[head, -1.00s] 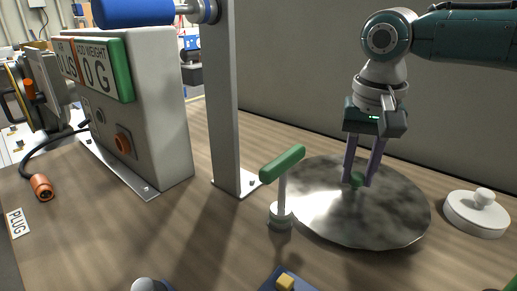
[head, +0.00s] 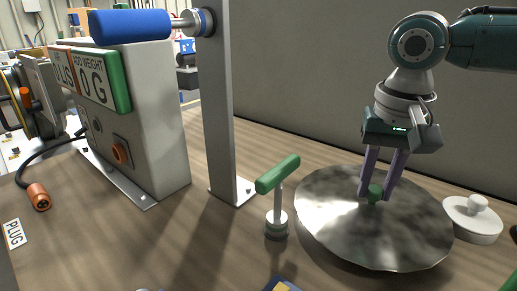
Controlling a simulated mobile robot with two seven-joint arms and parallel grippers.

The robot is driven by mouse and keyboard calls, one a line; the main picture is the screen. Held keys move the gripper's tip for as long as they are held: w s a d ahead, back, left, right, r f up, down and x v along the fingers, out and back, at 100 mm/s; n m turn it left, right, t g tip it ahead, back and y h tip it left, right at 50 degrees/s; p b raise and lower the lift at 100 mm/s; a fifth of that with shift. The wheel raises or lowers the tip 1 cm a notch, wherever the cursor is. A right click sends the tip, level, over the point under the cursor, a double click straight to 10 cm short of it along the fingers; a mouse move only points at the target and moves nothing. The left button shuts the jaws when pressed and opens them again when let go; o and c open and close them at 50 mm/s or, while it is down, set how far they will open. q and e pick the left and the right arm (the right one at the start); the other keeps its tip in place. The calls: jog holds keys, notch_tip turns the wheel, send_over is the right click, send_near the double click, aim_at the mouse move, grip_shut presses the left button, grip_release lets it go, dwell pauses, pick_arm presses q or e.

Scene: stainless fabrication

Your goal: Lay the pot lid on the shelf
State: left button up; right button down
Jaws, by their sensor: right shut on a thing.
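My left gripper is not in view. No shelf can be made out clearly.
A green-handled lever (head: 278,174) stands just left of the lid. A small white knobbed lid (head: 473,218) sits close to its right. A grey post (head: 218,110) and a grey machine box (head: 140,120) stand on the left. An orange plug (head: 38,196) lies near the bench's left edge.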

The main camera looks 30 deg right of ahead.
aim_at(375, 188)
notch_tip(375, 188, up, 14)
jog(key=p, duration=0.3)
jog(key=s+a+r+n+y+p, duration=0.1)
jog(key=s+a+r+n+p, duration=0.1)
jog(key=a+r+n+p, duration=1.15)
jog(key=s+a+r+m+p, duration=0.1)
jog(key=s+r+p, duration=0.1)
jog(key=r+p, duration=1)
jog(key=s+a+r+m+p, duration=0.2)
jog(key=r+p, duration=1.1)
jog(key=r, duration=0.3)
jog(key=s+a+r+m+p, duration=0.1)
jog(key=s+r+p, duration=0.1)
jog(key=r+p, duration=1)
jog(key=shift+a+r, duration=0.3)
jog(key=shift+r, duration=0.6)
jog(key=shift+w+f+m, duration=0.1)
jog(key=shift+m, duration=0.15)
